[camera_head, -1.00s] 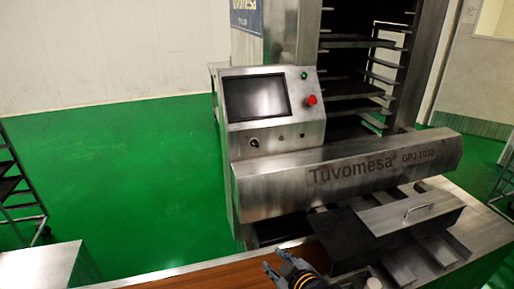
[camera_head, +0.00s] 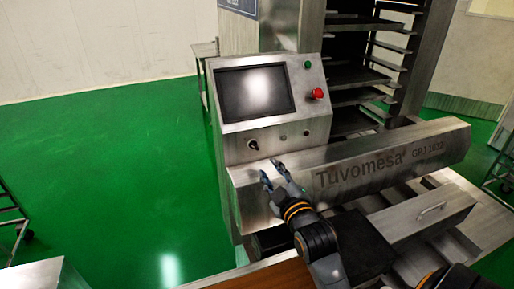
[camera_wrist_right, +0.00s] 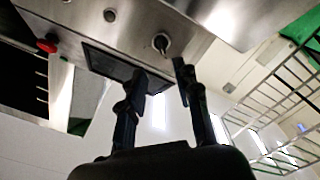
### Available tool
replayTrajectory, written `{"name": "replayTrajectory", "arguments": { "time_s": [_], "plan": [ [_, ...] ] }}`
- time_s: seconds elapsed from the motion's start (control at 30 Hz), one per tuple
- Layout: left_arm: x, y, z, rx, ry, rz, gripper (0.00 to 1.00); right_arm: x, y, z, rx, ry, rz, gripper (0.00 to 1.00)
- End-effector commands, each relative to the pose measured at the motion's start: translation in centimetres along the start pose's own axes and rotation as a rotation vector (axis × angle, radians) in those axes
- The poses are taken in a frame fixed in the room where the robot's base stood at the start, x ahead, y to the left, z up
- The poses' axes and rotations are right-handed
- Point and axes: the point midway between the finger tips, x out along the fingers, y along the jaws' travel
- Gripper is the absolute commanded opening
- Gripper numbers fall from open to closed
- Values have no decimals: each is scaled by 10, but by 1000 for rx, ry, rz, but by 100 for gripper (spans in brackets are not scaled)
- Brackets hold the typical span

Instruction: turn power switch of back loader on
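The back loader is the steel machine marked Tuvomesa (camera_head: 360,168). Its rotary power switch (camera_head: 253,145) is a small dark knob on the sloped panel below the screen (camera_head: 255,92). My right gripper (camera_head: 272,172) is open and empty, a little below and to the right of the switch, apart from it. In the right wrist view the switch (camera_wrist_right: 161,42) shows beyond the two open fingertips (camera_wrist_right: 160,72), roughly between them. The knob's exact angle is too small to tell. My left gripper is not in view.
A red button (camera_head: 318,94) and a green button (camera_head: 308,65) sit right of the screen. A long steel cover (camera_head: 440,145) juts out below the panel. A wooden belt surface (camera_head: 265,277) lies in front. Green floor (camera_head: 120,180) is clear at left.

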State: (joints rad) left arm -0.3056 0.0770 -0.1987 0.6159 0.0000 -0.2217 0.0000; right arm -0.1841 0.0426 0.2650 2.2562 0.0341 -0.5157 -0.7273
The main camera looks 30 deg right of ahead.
Motion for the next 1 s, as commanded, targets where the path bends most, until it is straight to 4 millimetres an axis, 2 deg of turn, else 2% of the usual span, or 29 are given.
{"name": "replayTrajectory", "arguments": {
  "time_s": [0.1,0.2,0.43,0.57,0.9,1.0],
  "plan": [
    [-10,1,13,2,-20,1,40,28,2,-3,3,1,0,32],
    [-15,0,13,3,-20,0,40,49,2,-3,1,1,0,32],
    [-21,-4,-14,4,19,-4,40,85,1,-2,1,1,-1,32],
    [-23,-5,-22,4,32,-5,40,95,0,-1,2,0,-2,32],
    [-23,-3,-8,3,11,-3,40,98,0,0,0,0,-2,32],
    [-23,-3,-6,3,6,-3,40,98,0,0,0,0,-2,12]
  ]
}}
